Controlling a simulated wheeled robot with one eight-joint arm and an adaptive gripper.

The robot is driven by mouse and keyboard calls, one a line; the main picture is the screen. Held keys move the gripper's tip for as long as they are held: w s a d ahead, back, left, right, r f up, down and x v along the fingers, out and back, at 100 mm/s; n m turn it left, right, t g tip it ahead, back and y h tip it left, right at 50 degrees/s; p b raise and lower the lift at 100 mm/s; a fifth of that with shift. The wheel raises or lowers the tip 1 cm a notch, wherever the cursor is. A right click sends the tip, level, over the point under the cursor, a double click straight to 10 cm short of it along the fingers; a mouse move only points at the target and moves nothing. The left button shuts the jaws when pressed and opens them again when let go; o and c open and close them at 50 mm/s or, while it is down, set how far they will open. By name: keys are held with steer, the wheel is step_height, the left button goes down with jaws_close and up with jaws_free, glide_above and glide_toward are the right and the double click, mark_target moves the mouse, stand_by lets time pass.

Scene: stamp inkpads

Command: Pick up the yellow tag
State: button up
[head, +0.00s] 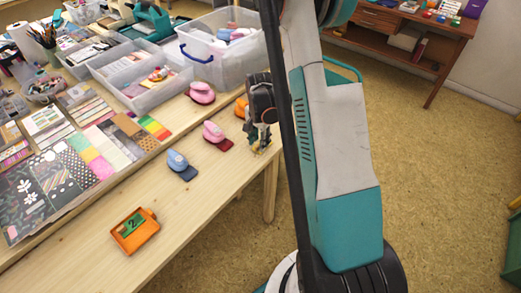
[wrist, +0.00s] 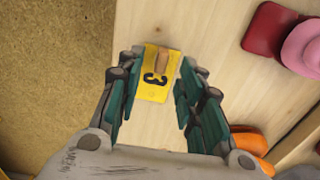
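The yellow tag (wrist: 157,75) lies on the wooden table near its edge in the wrist view. It bears a black "3" and has a small tan-brown piece on it. My gripper (wrist: 158,82) points down over the tag, its two teal-padded fingers apart on either side of it. Nothing is held between them. In the head view my gripper (head: 260,142) is at the table's right end, and only a little yellow shows below it.
In the head view, an orange tray (head: 150,238) with a green "2" tag, a blue stamp (head: 178,162) and pink stamps (head: 213,132) stand on the table (head: 100,262). An orange item (wrist: 248,143) lies close to my right finger in the wrist view. Clear bins stand behind.

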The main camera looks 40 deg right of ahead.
steer(key=shift+f, duration=0.85)
steer(key=shift+r, duration=0.1)
steer(key=c, duration=0.8)
